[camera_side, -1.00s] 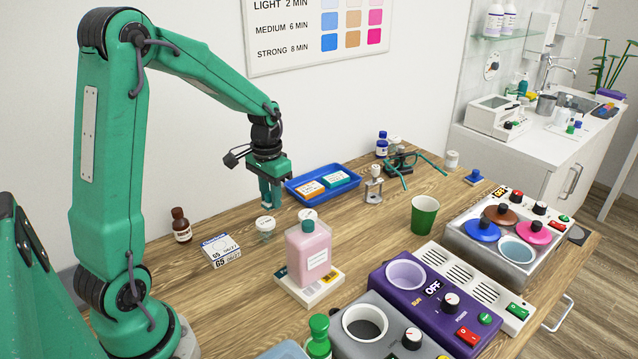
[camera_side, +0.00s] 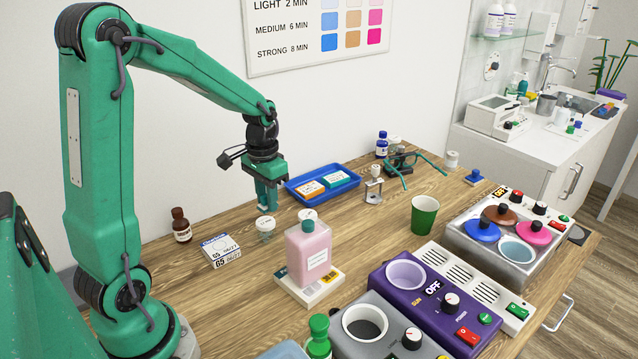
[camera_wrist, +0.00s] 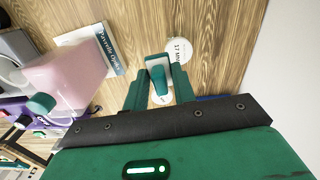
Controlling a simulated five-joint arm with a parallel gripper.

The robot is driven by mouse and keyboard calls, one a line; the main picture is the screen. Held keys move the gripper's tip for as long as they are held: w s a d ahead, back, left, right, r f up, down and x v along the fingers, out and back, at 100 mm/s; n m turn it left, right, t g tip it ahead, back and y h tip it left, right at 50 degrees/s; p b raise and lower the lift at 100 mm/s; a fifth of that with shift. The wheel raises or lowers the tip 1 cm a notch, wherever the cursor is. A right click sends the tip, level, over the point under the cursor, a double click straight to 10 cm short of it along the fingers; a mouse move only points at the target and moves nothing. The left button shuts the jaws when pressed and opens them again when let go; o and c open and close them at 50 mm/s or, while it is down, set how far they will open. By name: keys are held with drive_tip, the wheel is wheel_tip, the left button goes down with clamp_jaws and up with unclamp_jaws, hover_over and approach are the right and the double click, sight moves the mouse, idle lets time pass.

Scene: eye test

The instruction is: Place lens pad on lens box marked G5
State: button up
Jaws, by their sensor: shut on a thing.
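My gripper (camera_side: 268,206) is above the table, over a small jar with a white lid (camera_side: 266,224). In the wrist view my gripper (camera_wrist: 160,84) is shut on a small teal piece with a pale end, seemingly the lens pad (camera_wrist: 158,76); the fingers partly hide it. In the side view it cannot be told apart from the fingers. A white and blue box (camera_side: 221,251), with print that reads like G5 or 65, lies on the table to the left of and nearer than my gripper. It is apart from the gripper.
A brown bottle (camera_side: 181,226) stands at left. A pink bottle (camera_side: 308,255) stands on a white box (camera_side: 328,287), close to the right of the jar. A blue tray (camera_side: 351,186) with two small boxes lies behind my gripper. A green cup (camera_side: 424,216) and heaters (camera_side: 378,275) are at right.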

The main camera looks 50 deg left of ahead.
drive_tip(key=s+d+r+m, duration=0.1)
drive_tip(key=s+d+r, duration=0.1)
drive_tip(key=s+d, duration=0.4)
drive_tip(key=shift+s+d, duration=0.2)
drive_tip(key=shift+s, duration=1.65)
drive_tip(key=shift+r, duration=0.1)
hover_over(219, 245)
wheel_tip(219, 245, down, 7)
drive_tip(key=shift+f, duration=2)
drive_tip(key=shift+f, duration=0.15)
